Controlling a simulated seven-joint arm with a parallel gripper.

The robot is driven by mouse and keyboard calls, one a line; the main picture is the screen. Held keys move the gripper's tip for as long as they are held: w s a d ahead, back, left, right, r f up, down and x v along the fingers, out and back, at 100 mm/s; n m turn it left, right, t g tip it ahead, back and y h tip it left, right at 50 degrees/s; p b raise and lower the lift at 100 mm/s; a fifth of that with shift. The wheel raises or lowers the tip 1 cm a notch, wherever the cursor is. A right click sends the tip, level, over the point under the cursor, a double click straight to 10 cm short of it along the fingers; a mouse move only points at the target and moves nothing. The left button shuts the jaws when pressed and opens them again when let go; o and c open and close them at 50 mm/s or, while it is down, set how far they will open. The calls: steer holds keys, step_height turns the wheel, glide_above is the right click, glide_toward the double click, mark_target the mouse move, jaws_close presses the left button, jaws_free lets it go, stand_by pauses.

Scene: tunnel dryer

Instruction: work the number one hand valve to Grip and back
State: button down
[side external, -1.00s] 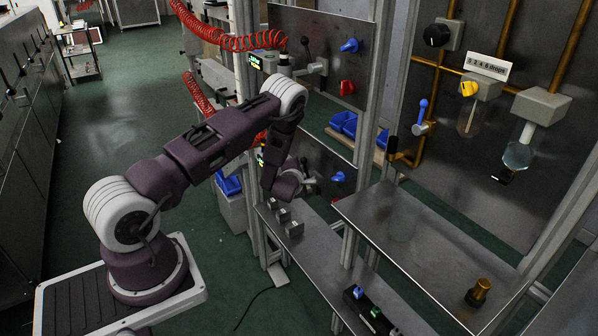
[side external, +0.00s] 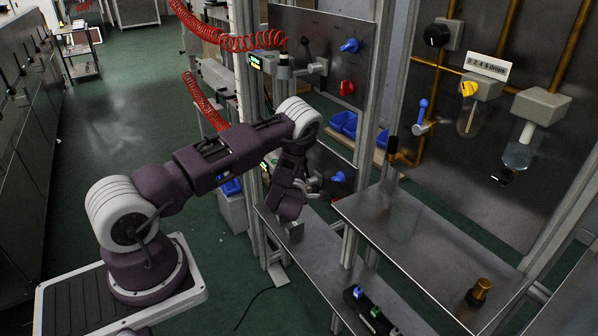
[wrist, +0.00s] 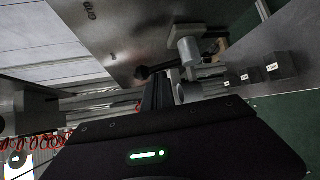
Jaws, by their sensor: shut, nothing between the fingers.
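A short lever with a dark ball end (wrist: 142,73) stands out from the metal panel in the wrist view. It looks like the hand valve, but I cannot read a number on it. In the side external view my wrist is in front of the lower panel and hides the lever there.
A grey cylinder on a bracket (wrist: 186,50) projects close to the right of my fingers. Labelled grey blocks (wrist: 279,66) stand on the shelf (side external: 330,255). A blue knob (side external: 338,177) is on the lower panel. Red coiled hoses (side external: 235,42) hang at the upper left.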

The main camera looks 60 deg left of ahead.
steer(key=d+m+t+y, duration=0.2)
steer(key=d+m+y, duration=0.1)
steer(key=shift+t, duration=0.3)
steer(key=s+d+f, duration=0.2)
steer(key=s+d, duration=0.2)
steer(key=s, duration=0.4)
steer(key=shift+d+f+y, duration=0.25)
steer(key=shift+d+y, duration=0.05)
stand_by(0.5)
steer(key=shift+s, duration=0.1)
